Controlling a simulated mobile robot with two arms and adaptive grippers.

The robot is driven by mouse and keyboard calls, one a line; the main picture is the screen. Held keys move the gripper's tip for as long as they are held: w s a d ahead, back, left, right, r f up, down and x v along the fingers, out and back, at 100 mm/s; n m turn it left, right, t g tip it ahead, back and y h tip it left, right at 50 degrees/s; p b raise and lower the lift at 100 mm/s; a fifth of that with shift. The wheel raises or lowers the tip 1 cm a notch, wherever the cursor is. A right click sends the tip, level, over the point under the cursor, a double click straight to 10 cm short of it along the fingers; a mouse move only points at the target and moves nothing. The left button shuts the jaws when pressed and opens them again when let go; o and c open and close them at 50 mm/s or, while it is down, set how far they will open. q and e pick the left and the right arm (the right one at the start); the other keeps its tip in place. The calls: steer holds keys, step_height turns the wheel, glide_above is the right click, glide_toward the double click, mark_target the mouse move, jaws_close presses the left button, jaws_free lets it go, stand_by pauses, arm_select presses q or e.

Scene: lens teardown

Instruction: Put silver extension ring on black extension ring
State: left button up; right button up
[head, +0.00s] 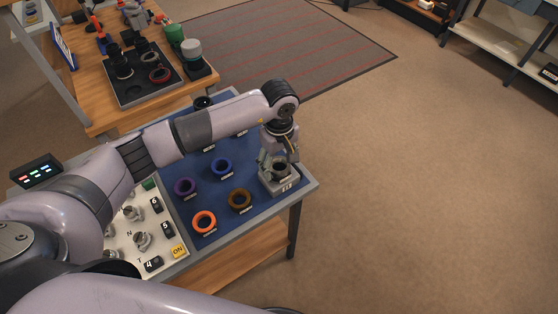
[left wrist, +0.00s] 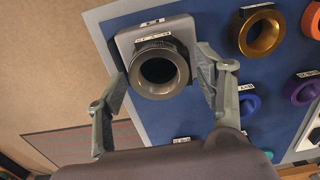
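A metallic grey ring (left wrist: 158,72), which looks like the silver extension ring, sits at the grey block stand (left wrist: 125,42) in the left wrist view. A darker ring edge (left wrist: 155,46) with a label shows just behind it, seemingly the black extension ring under it. Whether the two are fully seated cannot be told. In the head view a dark-looking ring (head: 281,168) shows on the stand (head: 283,186). My left gripper (head: 278,158) points down over the stand. Its fingers (left wrist: 160,76) are spread on either side of the rings, with small gaps. My right gripper is not in view.
On the blue mat (head: 217,225) stand an orange ring (head: 204,222), a brown-gold ring (head: 239,199), a purple ring (head: 185,187) and a blue ring (head: 221,167). A panel with knobs (head: 130,230) lies left. A dark tray (head: 130,92) is on the wooden table behind.

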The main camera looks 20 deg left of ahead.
mark_target(279, 165)
arm_select(q)
steer(key=shift+o, duration=0.6)
steer(key=shift+r, duration=0.1)
steer(key=shift+r, duration=0.2)
step_height(279, 165, up, 12)
steer(key=b, duration=0.3)
steer(key=shift+f, duration=0.15)
steer(key=shift+f, duration=0.1)
